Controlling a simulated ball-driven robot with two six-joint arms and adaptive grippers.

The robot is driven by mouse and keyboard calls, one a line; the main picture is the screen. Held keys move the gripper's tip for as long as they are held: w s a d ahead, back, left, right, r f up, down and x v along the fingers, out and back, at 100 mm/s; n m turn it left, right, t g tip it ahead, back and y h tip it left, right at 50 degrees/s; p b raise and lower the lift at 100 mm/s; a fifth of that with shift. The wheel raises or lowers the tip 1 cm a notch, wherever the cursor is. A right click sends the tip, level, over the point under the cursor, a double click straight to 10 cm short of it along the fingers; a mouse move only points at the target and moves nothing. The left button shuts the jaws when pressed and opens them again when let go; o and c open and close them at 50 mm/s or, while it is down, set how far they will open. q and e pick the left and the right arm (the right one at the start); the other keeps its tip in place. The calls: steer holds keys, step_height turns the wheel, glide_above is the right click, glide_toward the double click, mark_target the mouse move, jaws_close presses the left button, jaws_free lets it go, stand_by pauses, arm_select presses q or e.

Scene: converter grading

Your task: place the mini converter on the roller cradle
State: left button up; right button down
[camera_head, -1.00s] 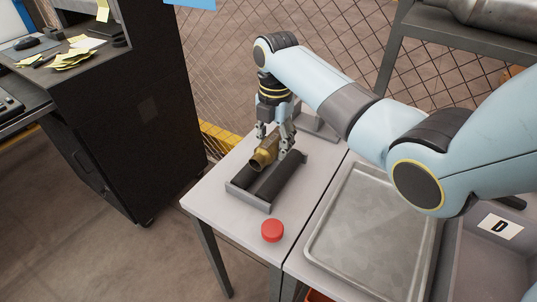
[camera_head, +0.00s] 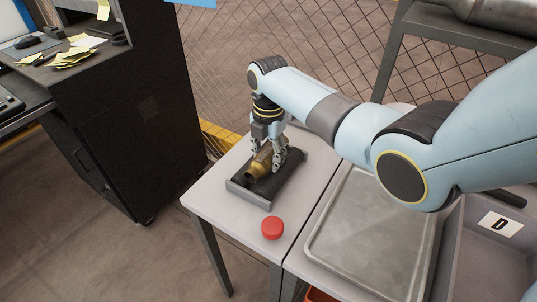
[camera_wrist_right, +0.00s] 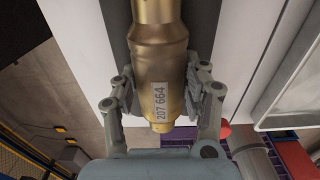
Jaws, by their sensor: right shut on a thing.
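The mini converter is a brass-coloured cylinder (camera_head: 259,163) with a narrower end, and in the right wrist view (camera_wrist_right: 160,65) it carries a label reading 207 664. My right gripper (camera_head: 269,158) is shut on it, with a finger on each side of its body. In the right wrist view the gripper (camera_wrist_right: 160,95) shows both fingers against it. The converter is at the roller cradle (camera_head: 272,197), a dark grey frame with black rollers on the small table, lined up with the rollers. I cannot tell whether it touches them. My left gripper is not in view.
A red round button (camera_head: 272,228) stands on the table in front of the cradle. A black cabinet (camera_head: 135,120) stands at the left and a wire fence behind.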

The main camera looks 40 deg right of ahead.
mark_target(269, 151)
steer(key=shift+s+f, duration=0.4)
steer(key=shift+f, duration=0.1)
steer(key=c, duration=1.1)
jaws_free()
steer(key=shift+s+f, duration=0.1)
steer(key=o, duration=0.4)
steer(key=shift+f, duration=0.1)
steer(key=shift+o, duration=0.2)
step_height(269, 151, up, 14)
steer(key=shift+w+d+f+p, duration=0.15)
steer(key=shift+w+p, duration=0.25)
